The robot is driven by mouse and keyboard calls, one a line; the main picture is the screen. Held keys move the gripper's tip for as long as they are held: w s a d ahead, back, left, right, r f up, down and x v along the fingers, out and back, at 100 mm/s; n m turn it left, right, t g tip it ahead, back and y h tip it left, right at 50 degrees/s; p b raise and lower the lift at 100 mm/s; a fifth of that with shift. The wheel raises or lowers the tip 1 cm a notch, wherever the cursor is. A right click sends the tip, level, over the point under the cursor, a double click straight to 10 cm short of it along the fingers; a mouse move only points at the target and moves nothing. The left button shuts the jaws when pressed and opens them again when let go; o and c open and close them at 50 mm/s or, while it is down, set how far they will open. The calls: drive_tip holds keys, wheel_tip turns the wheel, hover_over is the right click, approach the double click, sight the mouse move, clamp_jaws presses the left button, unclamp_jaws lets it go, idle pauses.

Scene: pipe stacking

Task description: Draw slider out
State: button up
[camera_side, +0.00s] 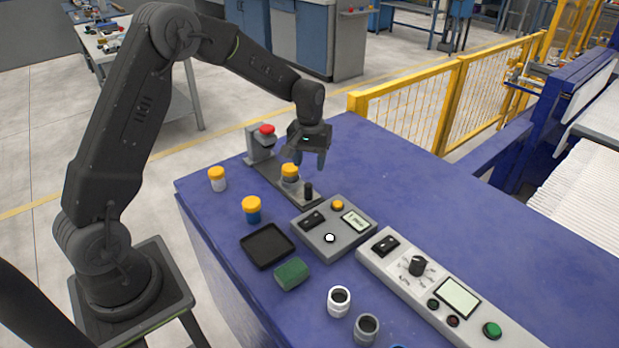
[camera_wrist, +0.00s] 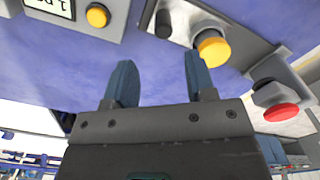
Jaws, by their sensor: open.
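The slider (camera_side: 274,177) is a long dark grey rail with a black upright knob (camera_side: 308,190) at its near end. A jar with a yellow cap (camera_side: 289,170) sits on it, and a grey post with a red button (camera_side: 267,129) stands at its far end. My gripper (camera_side: 309,160) is open and empty, above and a little right of the jar and knob. In the wrist view, the blue fingers (camera_wrist: 160,62) are apart, and the black knob (camera_wrist: 163,24) shows beyond them, with the yellow cap (camera_wrist: 212,47) close to the right finger. I see no contact with the knob.
A grey scale box (camera_side: 334,228) stands just in front of the rail's near end. Two other yellow-capped jars (camera_side: 217,179) (camera_side: 251,209), a black tray (camera_side: 267,245) and a green sponge (camera_side: 291,273) are to the left and front.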

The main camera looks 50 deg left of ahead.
drive_tip(key=shift+r, duration=1.8)
drive_tip(key=s+d+r+m+t, duration=0.3)
drive_tip(key=s+d+r, duration=0.4)
drive_tip(key=s+r, duration=0.45)
drive_tip(key=s+d+r+m+t, duration=0.1)
drive_tip(key=s+d+m, duration=0.1)
drive_tip(key=s, duration=0.5)
drive_tip(key=s+d+r+m+t, duration=0.1)
drive_tip(key=s+d, duration=0.1)
drive_tip(key=s, duration=0.6)
drive_tip(key=shift+d+r+m+t, duration=0.2)
drive_tip(key=shift+r+m+t, duration=0.1)
drive_tip(key=shift+r+m, duration=0.1)
